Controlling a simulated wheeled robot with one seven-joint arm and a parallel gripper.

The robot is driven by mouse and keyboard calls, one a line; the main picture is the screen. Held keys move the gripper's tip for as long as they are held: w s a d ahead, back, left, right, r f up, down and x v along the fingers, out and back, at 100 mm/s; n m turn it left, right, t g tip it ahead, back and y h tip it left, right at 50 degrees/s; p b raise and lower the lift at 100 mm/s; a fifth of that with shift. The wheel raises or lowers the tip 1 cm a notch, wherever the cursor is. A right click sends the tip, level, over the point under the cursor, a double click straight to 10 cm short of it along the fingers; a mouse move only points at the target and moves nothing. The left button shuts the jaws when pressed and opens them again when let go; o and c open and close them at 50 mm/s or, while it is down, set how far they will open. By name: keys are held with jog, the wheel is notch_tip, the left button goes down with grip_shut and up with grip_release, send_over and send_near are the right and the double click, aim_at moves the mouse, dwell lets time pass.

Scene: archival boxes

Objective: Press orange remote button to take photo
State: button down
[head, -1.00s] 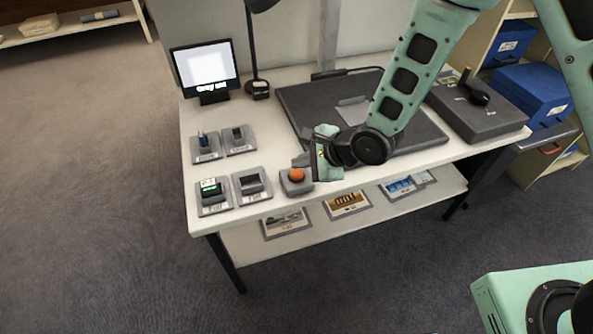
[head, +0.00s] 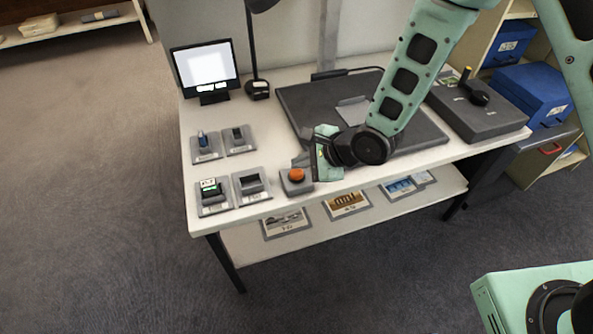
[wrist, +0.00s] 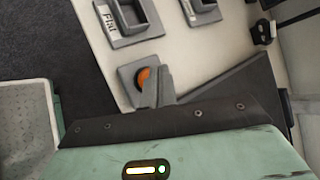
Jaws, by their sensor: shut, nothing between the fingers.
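The orange button (head: 296,175) sits on a small grey remote block (head: 297,187) near the front edge of the white table. My gripper (head: 303,160) is shut and empty, just behind and above the button in the head view. In the wrist view the orange button (wrist: 144,77) shows partly behind the tip of my gripper (wrist: 154,72). The fingertips overlap its edge there; I cannot tell whether they touch it. A monitor (head: 206,66) at the table's back left shows a pale, nearly blank picture with small text below it.
Several grey holders, one with a green-lit item (head: 211,188) and one empty (head: 251,186), stand left of the button. A dark flat board (head: 300,101) lies behind my gripper. A black lamp (head: 258,88) stands beside the monitor. Photo cards lie on the lower shelf (head: 245,243).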

aim_at(301, 174)
jog(key=shift+f, duration=0.15)
jog(key=shift+f, duration=0.25)
jog(key=shift+f, duration=0.55)
dwell(1.0)
jog(key=shift+r, duration=0.15)
jog(key=shift+r+p, duration=0.7)
jog(key=shift+r, duration=0.1)
jog(key=shift+r, duration=0.1)
notch_tip(301, 174, up, 5)
jog(key=p, duration=0.5)
dwell(0.7)
